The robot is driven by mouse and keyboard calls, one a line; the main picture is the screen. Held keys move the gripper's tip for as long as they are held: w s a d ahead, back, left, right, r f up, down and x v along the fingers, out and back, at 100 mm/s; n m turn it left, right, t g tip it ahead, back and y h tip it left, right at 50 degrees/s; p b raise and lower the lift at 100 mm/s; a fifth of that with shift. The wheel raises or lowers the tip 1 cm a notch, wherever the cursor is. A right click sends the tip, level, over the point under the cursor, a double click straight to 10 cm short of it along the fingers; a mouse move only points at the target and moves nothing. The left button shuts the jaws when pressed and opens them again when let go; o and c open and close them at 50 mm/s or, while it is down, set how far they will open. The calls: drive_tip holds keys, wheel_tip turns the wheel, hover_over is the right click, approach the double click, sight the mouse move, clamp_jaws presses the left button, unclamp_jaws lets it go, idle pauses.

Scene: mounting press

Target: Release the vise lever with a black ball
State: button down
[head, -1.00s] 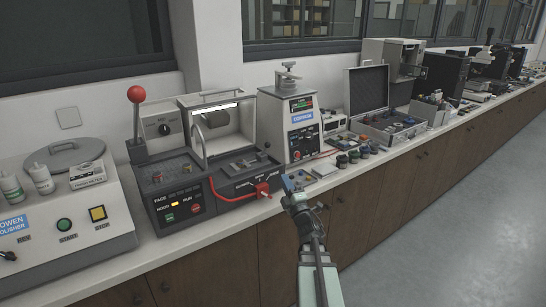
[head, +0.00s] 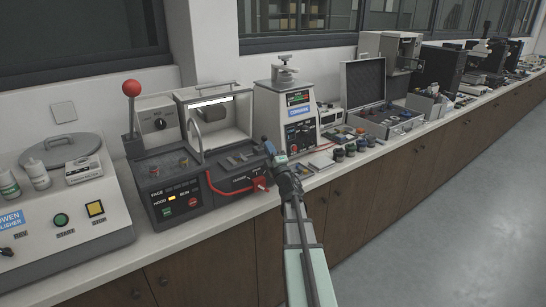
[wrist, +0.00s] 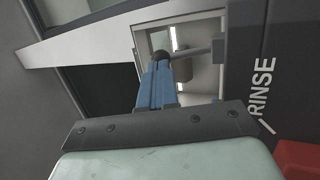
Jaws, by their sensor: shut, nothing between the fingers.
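A dark ball (wrist: 160,56) shows just past the tips of my gripper in the wrist view. A grey rod (wrist: 194,52) runs from near it to the right, to a grey block. I cannot tell whether the fingertips touch the ball. My gripper (wrist: 160,70) has blue fingers that are shut and empty. In the head view my gripper (head: 268,146) is in front of the right end of the cutting machine (head: 180,172). The ball and rod are too small or hidden to make out there, and the vise is not clear.
A red-ball lever (head: 131,90) stands at the machine's left. A red tap (head: 260,183) and red hose are at its right front. A grey press (head: 287,115), several small jars (head: 350,148) and an open case (head: 390,120) stand to the right. The aisle floor is clear.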

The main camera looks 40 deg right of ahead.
sight(266, 138)
drive_tip(key=shift+w+d+r, duration=0.1)
drive_tip(key=shift+w+r, duration=0.1)
drive_tip(key=shift+w, duration=0.2)
drive_tip(key=shift+w+r, duration=1.05)
drive_tip(key=shift+r, duration=0.25)
drive_tip(key=x, duration=0.3)
drive_tip(key=shift+a+r, duration=0.25)
drive_tip(key=shift+a, duration=0.05)
drive_tip(key=shift+w+r, duration=0.15)
drive_tip(key=shift+w, duration=0.55)
drive_tip(key=shift+w+r, duration=0.15)
drive_tip(key=shift+w, duration=1.8)
drive_tip(key=shift+w+f, duration=0.1)
drive_tip(key=shift+w, duration=0.15)
